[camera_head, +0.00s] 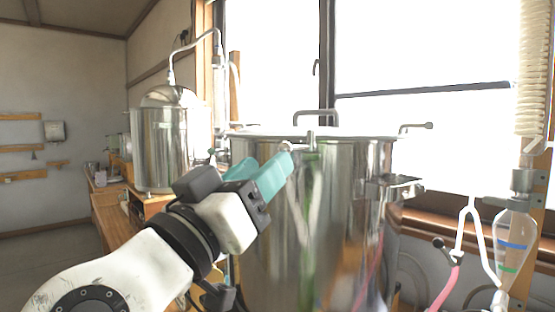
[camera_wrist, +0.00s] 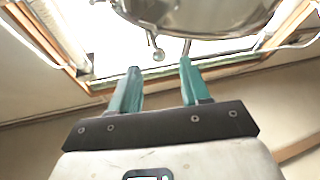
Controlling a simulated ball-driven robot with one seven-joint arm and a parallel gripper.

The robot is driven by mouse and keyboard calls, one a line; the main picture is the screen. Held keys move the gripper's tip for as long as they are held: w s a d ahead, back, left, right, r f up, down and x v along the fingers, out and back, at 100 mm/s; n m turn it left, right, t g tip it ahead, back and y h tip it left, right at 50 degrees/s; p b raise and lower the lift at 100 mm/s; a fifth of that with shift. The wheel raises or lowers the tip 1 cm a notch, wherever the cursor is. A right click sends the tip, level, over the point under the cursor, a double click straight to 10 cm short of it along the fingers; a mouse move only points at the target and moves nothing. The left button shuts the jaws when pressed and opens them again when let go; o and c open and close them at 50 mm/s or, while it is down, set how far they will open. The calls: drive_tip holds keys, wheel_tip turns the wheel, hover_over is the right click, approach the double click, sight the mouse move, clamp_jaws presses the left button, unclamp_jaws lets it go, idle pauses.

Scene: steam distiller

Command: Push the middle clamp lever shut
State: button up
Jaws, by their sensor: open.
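A large steel pot (camera_head: 340,220) with a flat lid stands in front of the window. The middle clamp lever (camera_head: 310,140) shows as a small upright piece at the front of the rim; its exact position is hard to tell. My gripper (camera_head: 284,159) is open and empty, its teal fingers at the left front of the pot, just below the rim and left of that lever. In the wrist view the fingers (camera_wrist: 157,72) are apart, and a knobbed rod (camera_wrist: 157,52) hangs beyond the gap between them, below the shiny metal vessel (camera_wrist: 200,18). Whether anything touches is unclear.
Another lever (camera_head: 416,127) sticks out right from the rim, and a lid handle (camera_head: 315,115) stands on top. A smaller steel vessel (camera_head: 165,145) with a bent pipe is at left. A glass separating funnel (camera_head: 515,245) and pink tubing (camera_head: 445,290) are at right.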

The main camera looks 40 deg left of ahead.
drive_tip(key=v, duration=0.4)
drive_tip(key=shift+s, duration=0.15)
idle(0.5)
